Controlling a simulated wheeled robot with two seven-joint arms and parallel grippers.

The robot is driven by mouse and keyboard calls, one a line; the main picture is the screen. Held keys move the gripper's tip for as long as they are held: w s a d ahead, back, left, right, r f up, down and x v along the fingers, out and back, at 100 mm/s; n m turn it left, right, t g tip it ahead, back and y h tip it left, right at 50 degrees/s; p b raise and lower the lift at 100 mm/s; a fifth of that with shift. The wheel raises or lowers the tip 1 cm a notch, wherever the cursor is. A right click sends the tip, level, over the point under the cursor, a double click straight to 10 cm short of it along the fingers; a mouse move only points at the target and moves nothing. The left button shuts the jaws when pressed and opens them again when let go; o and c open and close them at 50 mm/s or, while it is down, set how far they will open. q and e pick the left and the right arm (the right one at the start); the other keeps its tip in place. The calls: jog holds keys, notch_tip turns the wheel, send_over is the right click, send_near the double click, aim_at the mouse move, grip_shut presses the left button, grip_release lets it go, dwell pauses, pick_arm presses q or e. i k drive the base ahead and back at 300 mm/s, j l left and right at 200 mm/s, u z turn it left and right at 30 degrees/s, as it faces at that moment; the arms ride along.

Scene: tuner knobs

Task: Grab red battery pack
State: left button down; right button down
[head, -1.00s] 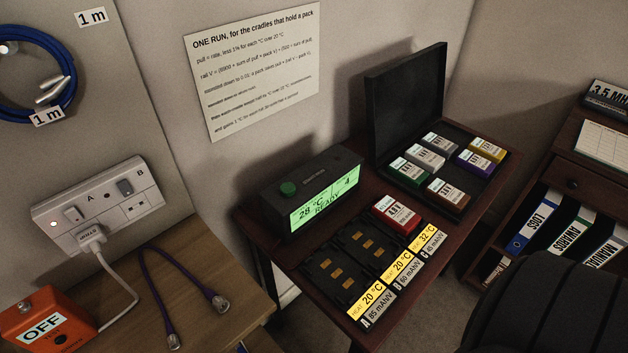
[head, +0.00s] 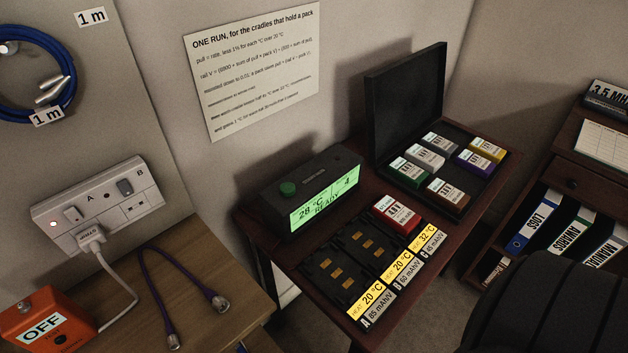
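The red battery pack (head: 396,213) sits in the rightmost cradle of a row on the dark red-brown table, just behind that cradle's yellow and grey labels. It has a white label on its top. The other two cradles (head: 335,275) of the row are empty, with brass-coloured contacts showing. Neither of my grippers is in the head view, so their position relative to the pack is hidden.
An open black case (head: 405,100) with several coloured packs stands behind the red pack. A black charger unit (head: 311,190) with a lit green screen stands to the left. A dark chair back (head: 560,300) fills the lower right. A shelf (head: 540,190) with binders stands at right.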

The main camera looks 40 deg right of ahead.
aim_at(402, 218)
jog(key=k+l+z, duration=0.2)
jog(key=z, duration=0.2)
jog(key=k+l+z, duration=0.2)
jog(key=l+z, duration=0.25)
jog(key=j, duration=0.1)
